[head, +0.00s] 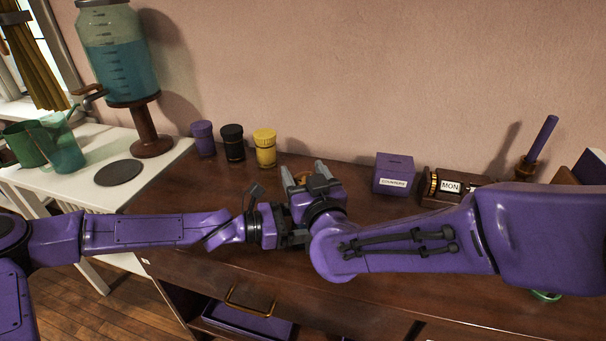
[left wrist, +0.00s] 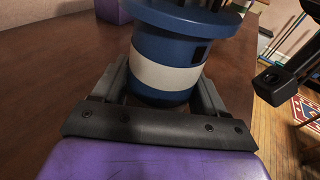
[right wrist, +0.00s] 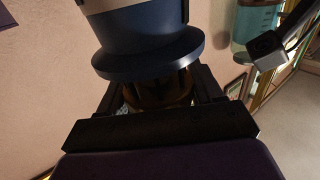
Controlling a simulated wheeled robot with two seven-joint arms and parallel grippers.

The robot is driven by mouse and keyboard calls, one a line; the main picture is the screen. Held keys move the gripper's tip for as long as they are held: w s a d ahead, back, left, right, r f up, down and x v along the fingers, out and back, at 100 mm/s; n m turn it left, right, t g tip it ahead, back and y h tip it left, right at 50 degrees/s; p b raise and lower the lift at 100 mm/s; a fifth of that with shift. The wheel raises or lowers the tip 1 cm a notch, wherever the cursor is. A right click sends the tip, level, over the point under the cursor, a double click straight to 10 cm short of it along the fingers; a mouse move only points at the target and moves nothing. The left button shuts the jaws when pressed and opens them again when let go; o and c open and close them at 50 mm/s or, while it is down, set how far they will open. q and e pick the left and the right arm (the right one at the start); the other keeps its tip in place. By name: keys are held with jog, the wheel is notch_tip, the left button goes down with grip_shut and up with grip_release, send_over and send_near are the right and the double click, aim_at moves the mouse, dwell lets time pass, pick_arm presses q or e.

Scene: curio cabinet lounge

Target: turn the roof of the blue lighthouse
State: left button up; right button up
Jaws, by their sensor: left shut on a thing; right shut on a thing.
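The blue lighthouse (left wrist: 165,50) has a round blue body with a white band and a wider blue gallery rim. In the left wrist view, my left gripper (left wrist: 165,95) is shut on its lower body, one finger on each side. In the right wrist view, the gallery rim (right wrist: 150,55) shows with a brownish part, seemingly the roof (right wrist: 155,92), beyond it. My right gripper (right wrist: 155,100) is shut around that part. In the head view, my right gripper (head: 305,178) has a bit of brown between its fingers, and my arms hide most of the lighthouse.
Purple, black and yellow lidded jars (head: 232,142) stand at the back of the brown cabinet top (head: 170,195). A purple box (head: 394,174) and a MON dial block (head: 450,187) stand right of the grippers. A drinks dispenser (head: 118,55) stands on the white table (head: 65,185) at left.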

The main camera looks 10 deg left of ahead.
jog(key=shift+f+m+h, duration=0.15)
jog(key=shift+m+h, duration=0.15)
jog(key=o, duration=1)
jog(key=v, duration=1.2)
jog(key=shift+s, duration=0.1)
jog(key=shift+f, duration=0.1)
